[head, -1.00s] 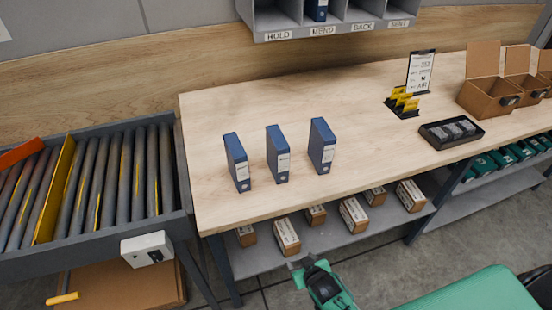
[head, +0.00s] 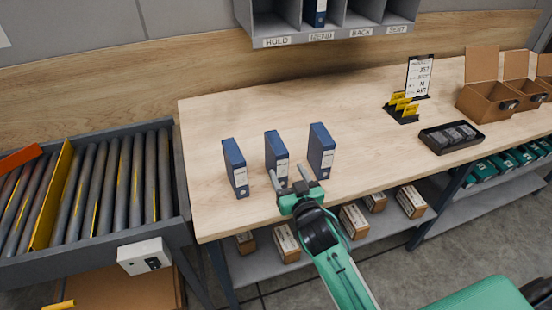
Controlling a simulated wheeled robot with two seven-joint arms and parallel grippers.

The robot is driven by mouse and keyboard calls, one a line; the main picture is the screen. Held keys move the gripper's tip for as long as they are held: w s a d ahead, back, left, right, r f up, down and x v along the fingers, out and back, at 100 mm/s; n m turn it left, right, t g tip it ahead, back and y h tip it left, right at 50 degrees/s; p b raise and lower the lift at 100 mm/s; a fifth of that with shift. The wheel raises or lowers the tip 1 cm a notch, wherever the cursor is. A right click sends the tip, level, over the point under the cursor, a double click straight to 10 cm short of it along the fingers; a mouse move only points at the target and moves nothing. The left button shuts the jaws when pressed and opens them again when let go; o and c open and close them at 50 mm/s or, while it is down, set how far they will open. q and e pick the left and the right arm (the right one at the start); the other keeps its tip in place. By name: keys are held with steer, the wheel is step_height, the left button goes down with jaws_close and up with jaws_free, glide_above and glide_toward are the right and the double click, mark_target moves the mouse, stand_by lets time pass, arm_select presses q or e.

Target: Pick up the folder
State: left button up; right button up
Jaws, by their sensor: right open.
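Three blue folders with white spine labels stand upright in a row on the wooden table: a left one (head: 235,167), a middle one (head: 276,150) and a right one (head: 321,150). My right gripper (head: 288,177) is open and empty, its two fingers pointing toward the middle folder. The fingers cover part of that folder's lower front; I cannot tell whether they touch it. Another blue folder (head: 315,12) stands in the wall shelf. My left gripper is not in view.
The wooden table (head: 220,110) is clear behind the folders. A black tray (head: 451,137), a yellow card holder (head: 403,107) and cardboard boxes (head: 487,101) stand to the right. A roller conveyor (head: 110,185) adjoins at left. The wall shelf (head: 350,38) hangs above.

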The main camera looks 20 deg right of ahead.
mark_target(283, 163)
steer(key=w, duration=0.3)
steer(key=shift+w, duration=0.25)
steer(key=shift+w+r+p, duration=0.1)
steer(key=shift+w+p, duration=0.15)
steer(key=shift+p, duration=0.2)
steer(key=shift+w+a+f+p, duration=0.1)
steer(key=shift+w+p, duration=0.3)
steer(key=shift+w, duration=0.75)
steer(key=shift+w+a+f+p, duration=0.1)
steer(key=shift+w+p, duration=0.25)
steer(key=shift+w, duration=0.8)
steer(key=shift+c, duration=0.2)
steer(key=c, duration=1.1)
steer(key=shift+c, duration=0.2)
steer(key=shift+r, duration=0.2)
